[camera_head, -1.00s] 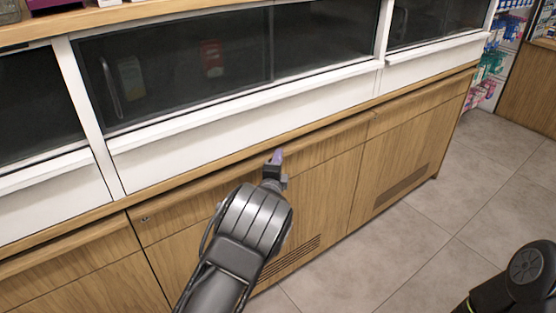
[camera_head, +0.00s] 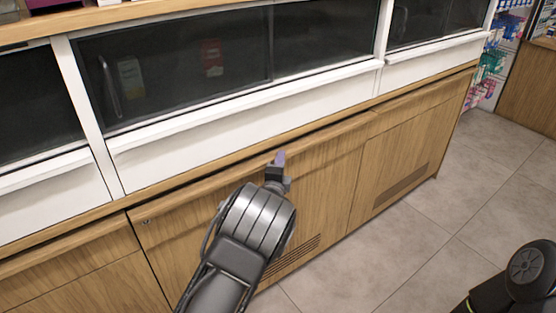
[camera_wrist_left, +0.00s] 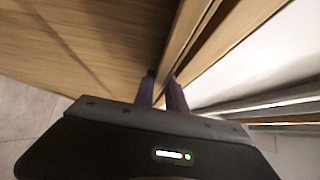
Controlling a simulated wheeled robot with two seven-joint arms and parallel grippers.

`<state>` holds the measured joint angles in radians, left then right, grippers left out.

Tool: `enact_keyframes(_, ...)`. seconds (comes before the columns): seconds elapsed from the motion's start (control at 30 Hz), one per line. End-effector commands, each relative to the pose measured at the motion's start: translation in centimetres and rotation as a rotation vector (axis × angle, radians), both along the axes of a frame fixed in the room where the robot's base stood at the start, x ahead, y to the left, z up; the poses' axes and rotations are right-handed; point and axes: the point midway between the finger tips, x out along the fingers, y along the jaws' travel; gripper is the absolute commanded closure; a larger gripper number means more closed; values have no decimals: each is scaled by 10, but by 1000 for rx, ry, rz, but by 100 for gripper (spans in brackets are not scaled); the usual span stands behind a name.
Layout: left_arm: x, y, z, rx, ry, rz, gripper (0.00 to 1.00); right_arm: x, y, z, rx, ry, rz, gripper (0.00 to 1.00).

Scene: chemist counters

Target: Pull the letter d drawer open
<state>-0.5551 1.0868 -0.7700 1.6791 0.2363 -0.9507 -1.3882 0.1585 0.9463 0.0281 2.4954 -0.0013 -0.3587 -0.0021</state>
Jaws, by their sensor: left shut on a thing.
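The wooden drawer front (camera_head: 185,222) is in the middle of the counter in the head view, with a small round lock near its upper left corner and a slotted vent low down. No letter can be read on it. My left gripper (camera_head: 279,160) is at its top edge, right of the middle, shut on that edge. In the left wrist view the two fingers (camera_wrist_left: 161,92) straddle the wooden edge (camera_wrist_left: 184,38). A thin dark gap shows between the front's top and the counter lip.
Another wooden front (camera_head: 405,150) is to the right and one (camera_head: 75,270) to the left. Above is a white ledge (camera_head: 240,122) with dark glass panes (camera_head: 330,40).

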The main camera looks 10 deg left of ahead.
Motion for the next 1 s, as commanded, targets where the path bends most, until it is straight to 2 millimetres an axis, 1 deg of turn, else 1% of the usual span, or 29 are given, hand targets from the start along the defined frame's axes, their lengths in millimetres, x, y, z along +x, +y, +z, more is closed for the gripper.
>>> enact_keyframes(0.27,-32,-40,-3,-2,5,-4,100,0,0,-5,0,0,0,64)
enact_keyframes(0.5,-71,-86,-2,-1,6,-6,100,0,0,-5,0,0,0,64)
enact_keyframes(0.7,-101,-122,-1,1,5,-4,100,0,0,-2,0,0,0,64)
enact_keyframes(0.8,-112,-135,-1,1,5,-4,100,0,0,-1,0,0,0,64)
enact_keyframes(1.0,-126,-151,-2,2,5,-1,100,0,0,0,0,0,0,64)
